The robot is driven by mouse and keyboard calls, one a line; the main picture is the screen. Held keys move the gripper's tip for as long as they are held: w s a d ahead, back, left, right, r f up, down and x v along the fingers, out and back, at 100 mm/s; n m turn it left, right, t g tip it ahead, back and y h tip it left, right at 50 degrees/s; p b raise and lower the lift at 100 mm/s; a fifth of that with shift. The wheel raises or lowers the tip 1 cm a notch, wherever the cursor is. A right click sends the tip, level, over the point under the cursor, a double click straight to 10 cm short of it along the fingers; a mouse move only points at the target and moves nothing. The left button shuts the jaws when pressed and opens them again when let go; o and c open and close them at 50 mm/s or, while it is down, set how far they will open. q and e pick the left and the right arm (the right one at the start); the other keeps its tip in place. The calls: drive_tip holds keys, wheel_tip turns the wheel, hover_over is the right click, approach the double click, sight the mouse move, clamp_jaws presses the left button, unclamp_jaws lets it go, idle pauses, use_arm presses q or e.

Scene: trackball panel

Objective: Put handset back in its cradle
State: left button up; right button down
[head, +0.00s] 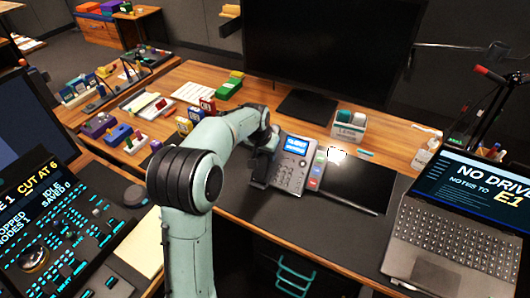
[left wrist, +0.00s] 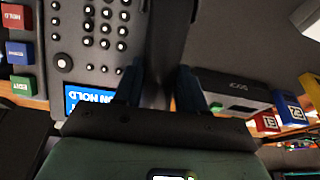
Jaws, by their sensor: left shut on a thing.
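A grey desk phone (head: 288,177) with a keypad and a lit blue screen stands on the dark mat, and its keypad face (left wrist: 110,42) fills the upper left of the left wrist view. My left gripper (head: 266,147) is at the phone's left side. In the left wrist view my left gripper (left wrist: 165,88) is shut on the dark handset (left wrist: 168,40), which runs upward between the fingers beside the keypad. The cradle is hidden behind the handset and gripper, so I cannot tell whether the handset touches it. My right gripper is not in view.
Red, blue and green buttons (head: 317,168) line the phone's right side, with a black pad (head: 358,182) beyond. A laptop (head: 462,225) stands at right, a large monitor (head: 330,50) behind. Colored boxes (head: 190,118) stand left of my arm.

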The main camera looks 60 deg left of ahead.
use_arm(q)
drive_tip(key=shift+w+f, duration=0.15)
idle(0.4)
drive_tip(key=o, duration=1.2)
drive_tip(key=p+v, duration=0.2)
drive_tip(key=v, duration=1.1)
drive_tip(key=shift+r, duration=0.2)
